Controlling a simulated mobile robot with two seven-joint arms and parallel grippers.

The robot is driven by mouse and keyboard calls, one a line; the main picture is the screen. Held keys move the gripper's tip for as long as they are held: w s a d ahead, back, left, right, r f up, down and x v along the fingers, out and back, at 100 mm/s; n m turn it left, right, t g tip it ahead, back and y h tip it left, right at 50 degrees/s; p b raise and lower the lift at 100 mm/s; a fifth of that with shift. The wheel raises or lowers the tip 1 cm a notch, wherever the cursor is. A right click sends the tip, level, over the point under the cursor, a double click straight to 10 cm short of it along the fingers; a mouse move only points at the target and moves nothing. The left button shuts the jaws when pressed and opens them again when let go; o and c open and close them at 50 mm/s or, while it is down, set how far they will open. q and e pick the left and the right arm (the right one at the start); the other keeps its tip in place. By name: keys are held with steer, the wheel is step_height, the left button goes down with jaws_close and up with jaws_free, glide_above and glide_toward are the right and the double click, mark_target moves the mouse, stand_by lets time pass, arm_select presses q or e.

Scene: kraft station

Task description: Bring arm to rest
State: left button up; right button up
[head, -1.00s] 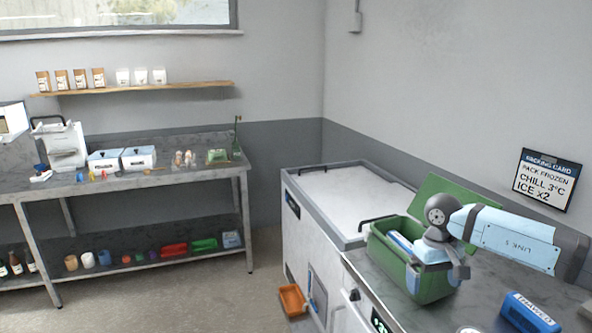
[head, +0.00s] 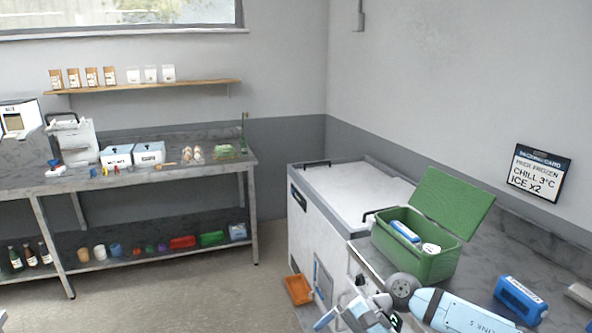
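My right arm comes in from the lower right. My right gripper (head: 352,315) hangs low in front of the counter's front edge, at the bottom of the head view. It is apart from the green cooler box (head: 418,262), and I see nothing held in it. Its fingertips are small and partly cut off, so I cannot tell how far apart they are. The cooler stands on the counter with its lid up. A blue-and-white pack (head: 404,231) and a white item (head: 431,248) lie inside it. My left gripper is not in view.
A blue pack (head: 520,297) lies on the right counter (head: 478,272). A white chest freezer (head: 352,190) stands behind the cooler. Open floor (head: 190,290) lies to the left, before the workbench (head: 200,176).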

steer(key=s+a+r+m+t+y+p, duration=0.1)
steer(key=s+a+r+m+t+y, duration=0.3)
steer(key=m, duration=0.8)
steer(key=s+a+m+t+y+p, duration=0.1)
steer(key=a+m+t+y+p, duration=0.15)
steer(key=m+t+y, duration=0.6)
steer(key=s+d+f+n+t+h+p, duration=0.1)
steer(key=s+d+f+n+h, duration=0.7)
steer(key=n, duration=0.6)
steer(key=s+d+f+n+t+h+p, duration=0.1)
steer(key=s+d+f+n+h, duration=0.8)
steer(key=n, duration=0.6)
step_height(320, 180, down, 2)
steer(key=h, duration=0.2)
steer(key=shift+d+h, duration=0.25)
steer(key=shift+h, duration=0.1)
steer(key=shift+n, duration=0.25)
